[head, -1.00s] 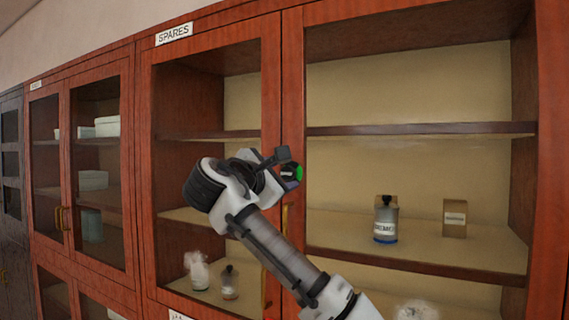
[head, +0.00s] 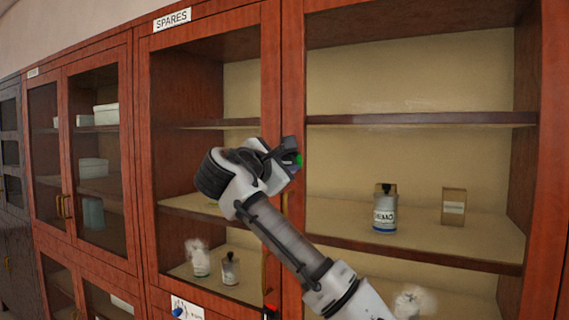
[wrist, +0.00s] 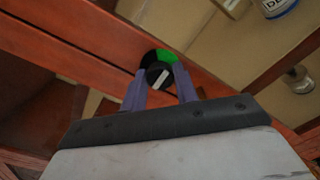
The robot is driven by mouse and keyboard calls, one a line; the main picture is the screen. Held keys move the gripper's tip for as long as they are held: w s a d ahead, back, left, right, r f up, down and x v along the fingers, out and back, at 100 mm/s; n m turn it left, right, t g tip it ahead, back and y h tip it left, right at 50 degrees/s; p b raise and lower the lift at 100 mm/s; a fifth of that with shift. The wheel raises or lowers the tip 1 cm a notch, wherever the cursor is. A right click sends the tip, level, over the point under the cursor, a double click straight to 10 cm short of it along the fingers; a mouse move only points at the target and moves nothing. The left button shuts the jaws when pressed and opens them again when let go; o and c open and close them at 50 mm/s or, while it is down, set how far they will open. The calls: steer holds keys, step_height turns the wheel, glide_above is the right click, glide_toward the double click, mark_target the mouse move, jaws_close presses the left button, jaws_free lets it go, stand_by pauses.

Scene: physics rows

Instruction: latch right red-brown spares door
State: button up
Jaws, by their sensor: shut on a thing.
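The right red-brown spares door (head: 293,80) is glazed. It looks closed, its edge against the left spares door (head: 271,70). On its left upright is a round latch dial (head: 299,159), part green and part black. It also shows in the wrist view (wrist: 146,59), with a pale bar on its black knob (wrist: 158,76). My gripper (head: 288,157) is at the dial, and in the wrist view its two purple fingers (wrist: 160,80) are shut on the knob, one on each side. My wrist hides part of the dial in the head view.
A SPARES label (head: 172,19) is above the left door. Behind the glass are shelves with a labelled jar (head: 385,212), a small box (head: 454,207) and bottles (head: 230,268). Another glazed cabinet (head: 130,150) stands to the left.

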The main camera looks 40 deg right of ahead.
steer(key=shift+f, duration=0.1)
steer(key=m+b, duration=0.2)
steer(key=shift+f+m, duration=0.15)
steer(key=shift+m, duration=0.25)
steer(key=m+b, duration=0.2)
steer(key=m, duration=0.3)
steer(key=shift+b, duration=0.35)
steer(key=m, duration=0.4)
steer(key=shift+m+b, duration=0.4)
steer(key=shift+m, duration=2.6)
steer(key=o, duration=1)
steer(key=shift+c, duration=0.2)
